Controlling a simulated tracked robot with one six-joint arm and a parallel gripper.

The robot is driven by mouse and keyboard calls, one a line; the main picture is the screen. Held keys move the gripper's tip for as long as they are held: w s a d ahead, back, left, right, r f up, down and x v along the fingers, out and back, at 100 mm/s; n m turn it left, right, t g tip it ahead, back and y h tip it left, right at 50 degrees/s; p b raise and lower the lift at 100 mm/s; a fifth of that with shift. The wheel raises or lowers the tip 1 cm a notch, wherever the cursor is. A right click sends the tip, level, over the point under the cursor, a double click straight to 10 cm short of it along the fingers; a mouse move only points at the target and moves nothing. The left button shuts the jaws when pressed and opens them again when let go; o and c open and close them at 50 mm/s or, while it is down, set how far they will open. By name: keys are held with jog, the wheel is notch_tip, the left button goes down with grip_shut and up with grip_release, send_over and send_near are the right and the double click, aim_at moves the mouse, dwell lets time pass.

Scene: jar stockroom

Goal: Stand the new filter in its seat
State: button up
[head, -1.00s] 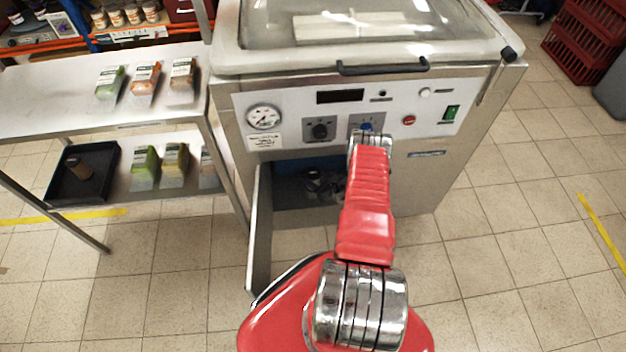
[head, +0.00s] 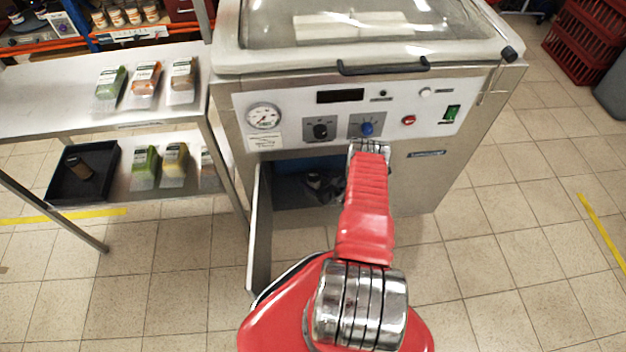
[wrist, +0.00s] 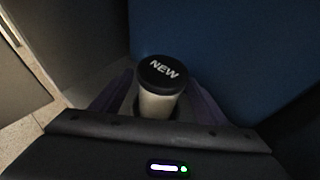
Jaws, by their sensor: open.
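The new filter (wrist: 160,98) is a pale cylinder with a black cap marked "NEW". In the wrist view it stands about upright inside the cabinet of the steel machine (head: 440,180). My gripper (wrist: 161,82) is open, its dark purple fingers on either side of the filter, with no clear grip on it. The filter's lower end and its seat are hidden behind my gripper body, so I cannot tell whether it is seated. In the head view my arm reaches into the open lower compartment (head: 290,188), and the filter cannot be made out there.
The open cabinet door (head: 259,235) stands at the compartment's left. A blue wall (wrist: 230,50) lies beyond the filter. A steel shelf unit (head: 50,95) at left holds packets and a black tray (head: 62,190) with a brown cylinder (head: 80,168).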

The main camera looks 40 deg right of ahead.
jog(key=shift+r, duration=0.15)
jog(key=v, duration=1.2)
dwell(0.7)
